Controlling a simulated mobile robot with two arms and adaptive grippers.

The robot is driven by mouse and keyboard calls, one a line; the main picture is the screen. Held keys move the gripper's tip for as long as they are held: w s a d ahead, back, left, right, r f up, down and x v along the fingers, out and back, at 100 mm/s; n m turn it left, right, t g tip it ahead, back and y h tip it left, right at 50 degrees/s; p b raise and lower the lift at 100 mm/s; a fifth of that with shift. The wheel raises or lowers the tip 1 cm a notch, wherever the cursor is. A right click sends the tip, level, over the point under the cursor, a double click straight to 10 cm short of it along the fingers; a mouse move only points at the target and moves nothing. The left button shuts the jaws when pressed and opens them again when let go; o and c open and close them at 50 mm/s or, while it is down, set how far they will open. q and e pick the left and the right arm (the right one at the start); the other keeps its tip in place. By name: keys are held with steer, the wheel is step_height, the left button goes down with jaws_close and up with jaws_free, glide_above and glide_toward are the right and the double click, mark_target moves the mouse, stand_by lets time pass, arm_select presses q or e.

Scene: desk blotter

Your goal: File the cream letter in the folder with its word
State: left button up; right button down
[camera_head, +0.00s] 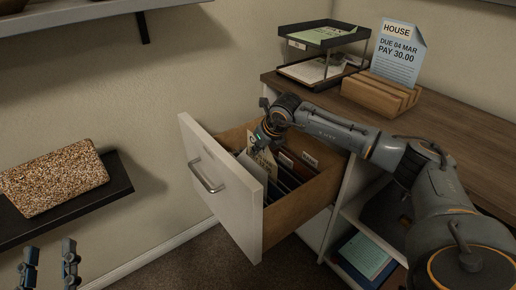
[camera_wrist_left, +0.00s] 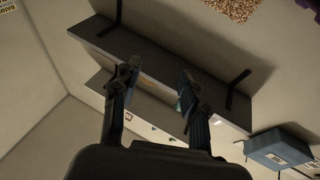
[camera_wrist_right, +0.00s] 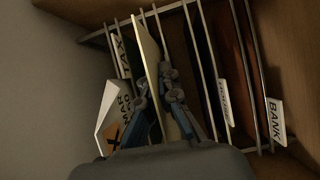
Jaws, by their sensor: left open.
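My right gripper (camera_head: 266,140) reaches down into the open drawer. In the right wrist view its fingers (camera_wrist_right: 156,88) are closed in on the two sides of a thin cream letter (camera_wrist_right: 148,45), which stands on edge among the folders. The cream letter also shows below the gripper in the head view (camera_head: 263,163); its word is not readable. Folder tabs read TAX (camera_wrist_right: 123,56), a partly readable one like HOUSE (camera_wrist_right: 223,103), and BANK (camera_wrist_right: 276,121). The TAX tab is just left of the letter. My left gripper (camera_head: 49,252) is open and empty, low at the left; its fingers show in its wrist view (camera_wrist_left: 160,78).
The drawer front (camera_head: 222,187) stands pulled out. A blue HOUSE letter (camera_head: 399,58) stands in a wooden holder (camera_head: 381,91) on the cabinet top. A paper tray (camera_head: 325,35) is behind. A white piece with part of "MAR" (camera_wrist_right: 108,115) leans left of the fingers. A speckled block (camera_head: 54,180) sits on a shelf.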

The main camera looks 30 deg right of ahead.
steer(key=shift+f, duration=0.2)
stand_by(0.4)
steer(key=c, duration=1.4)
jaws_free()
steer(key=shift+c, duration=0.2)
steer(key=shift+r, duration=0.1)
steer(key=v, duration=1.2)
